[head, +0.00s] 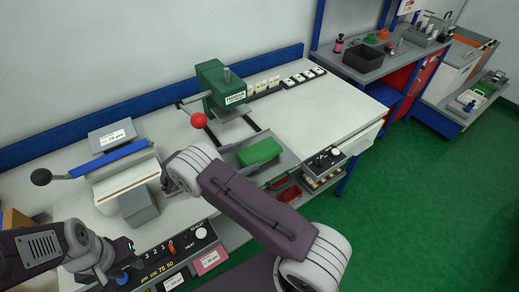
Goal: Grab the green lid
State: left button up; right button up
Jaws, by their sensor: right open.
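A green block-like piece (259,152) lies on a grey plate (285,160) at the front of the green press; I cannot tell whether it is the lid. A small round green item (371,38) sits on the far shelf, too small to tell if it is a lid. My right gripper (168,182) is beside the blue-handled sealer, left of the green piece; it is open, its fingers mostly hidden behind my wrist. My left gripper (118,276) is low at the left, by the bench's front edge; its jaw state is unclear.
A green press (222,86) with a red-knobbed lever (198,120) stands behind the green piece. A sealer with a blue bar (110,158) stands at left. A dark bin (363,62) is on the far shelf. The bench's right part (330,105) is clear.

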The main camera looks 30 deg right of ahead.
aim_at(254, 152)
jog(key=d+p, duration=0.1)
jog(key=d, duration=0.3)
jog(key=shift+d, duration=0.2)
jog(key=shift+d+f, duration=0.1)
jog(key=shift+d, duration=0.1)
jog(key=shift+a, duration=0.1)
jog(key=c, duration=1.4)
jog(key=shift+r, duration=0.5)
notch_tip(254, 152, up, 3)
jog(key=shift+r, duration=0.1)
jog(key=s+d+r, duration=0.2)
jog(key=s, duration=0.1)
jog(key=s+d+r, duration=0.1)
jog(key=s+r, duration=0.1)
jog(key=s, duration=0.2)
jog(key=s+d+r, duration=0.2)
jog(key=s+r, duration=0.1)
jog(key=shift+s+d, duration=0.15)
jog(key=shift+d, duration=0.15)
